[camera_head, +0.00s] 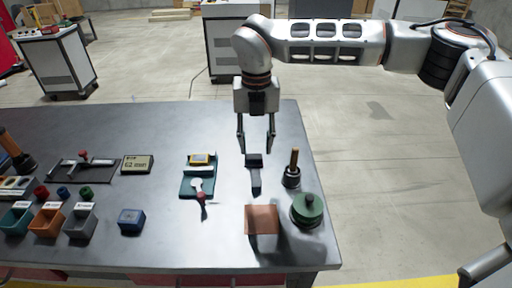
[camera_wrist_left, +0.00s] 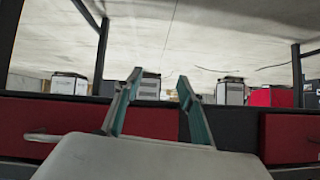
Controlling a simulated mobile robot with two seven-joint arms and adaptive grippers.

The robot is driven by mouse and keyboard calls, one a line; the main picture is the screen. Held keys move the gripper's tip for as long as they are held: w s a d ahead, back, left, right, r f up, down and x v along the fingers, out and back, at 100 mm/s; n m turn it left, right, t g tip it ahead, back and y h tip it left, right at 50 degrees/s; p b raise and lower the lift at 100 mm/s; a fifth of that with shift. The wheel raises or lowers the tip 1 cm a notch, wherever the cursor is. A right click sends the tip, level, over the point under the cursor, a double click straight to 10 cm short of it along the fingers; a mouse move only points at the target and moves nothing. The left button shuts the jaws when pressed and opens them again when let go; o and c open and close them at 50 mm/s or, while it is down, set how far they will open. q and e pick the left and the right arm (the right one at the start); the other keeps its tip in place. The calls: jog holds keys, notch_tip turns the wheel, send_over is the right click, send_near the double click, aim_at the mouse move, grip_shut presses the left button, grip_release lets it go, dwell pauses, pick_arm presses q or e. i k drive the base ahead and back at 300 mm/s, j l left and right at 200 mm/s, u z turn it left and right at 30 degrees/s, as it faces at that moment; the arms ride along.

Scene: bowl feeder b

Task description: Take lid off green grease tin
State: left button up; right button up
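The green grease tin (camera_head: 311,221) stands near the right front corner of the table. Its green lid (camera_head: 300,207) with a dark knob sits on top of it. My right gripper (camera_head: 256,149) points down with its fingers apart and nothing between them. It is behind and to the left of the tin in the head view, clear of it. My left gripper (camera_wrist_left: 161,78) shows only in the left wrist view, with its fingers apart and empty, facing red drawer fronts (camera_wrist_left: 58,125).
A copper-coloured block (camera_head: 262,220) stands just left of the tin. A wooden-handled tool (camera_head: 292,172) stands behind the tin, and a dark tool (camera_head: 255,178) lies left of that. A green tray (camera_head: 187,185), a blue box (camera_head: 131,219) and small bins (camera_head: 80,222) are farther left.

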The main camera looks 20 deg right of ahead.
aim_at(308, 205)
jog(key=k, duration=1)
